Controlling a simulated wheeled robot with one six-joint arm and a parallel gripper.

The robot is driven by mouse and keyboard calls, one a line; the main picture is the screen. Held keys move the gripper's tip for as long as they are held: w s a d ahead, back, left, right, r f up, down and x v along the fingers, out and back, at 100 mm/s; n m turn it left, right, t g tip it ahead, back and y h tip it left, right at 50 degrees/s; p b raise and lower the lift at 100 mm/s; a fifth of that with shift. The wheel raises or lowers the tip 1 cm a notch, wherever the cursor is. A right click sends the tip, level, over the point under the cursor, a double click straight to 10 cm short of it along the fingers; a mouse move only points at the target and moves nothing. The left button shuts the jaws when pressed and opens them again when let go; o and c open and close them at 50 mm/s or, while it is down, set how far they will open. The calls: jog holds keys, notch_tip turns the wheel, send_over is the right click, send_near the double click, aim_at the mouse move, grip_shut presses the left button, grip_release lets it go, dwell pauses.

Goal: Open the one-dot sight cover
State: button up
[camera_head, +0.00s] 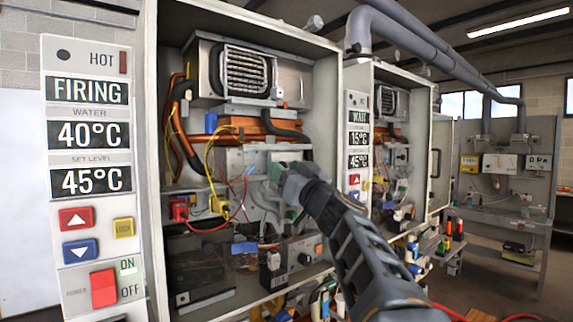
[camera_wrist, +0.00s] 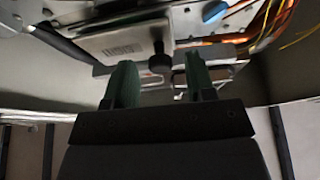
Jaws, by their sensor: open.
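My gripper (camera_head: 279,178) is at the open left heater, in front of the grey metal panel (camera_head: 238,163) below the copper pipes. In the wrist view my gripper (camera_wrist: 160,84) shows its two green fingers apart, with nothing held between them. Beyond the fingertips are a dark round knob (camera_wrist: 160,63) and a flat metal plate (camera_wrist: 122,44) with a printed label. A small metal frame (camera_wrist: 220,72) lies behind the right finger. No dot mark can be made out, so I cannot tell which part is the one-dot sight cover. My gripper and arm hide part of the panel.
Yellow and orange wires (camera_wrist: 268,28) run close to the panel. The left heater's control panel (camera_head: 92,170) reads FIRING, 40°C. A second open heater (camera_head: 392,135) stands to the right. A dark translucent panel (camera_head: 200,265) and a knob box (camera_head: 292,262) are below my gripper.

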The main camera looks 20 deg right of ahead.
jog(key=shift+w, duration=0.15)
jog(key=shift+c, duration=0.4)
grip_shut()
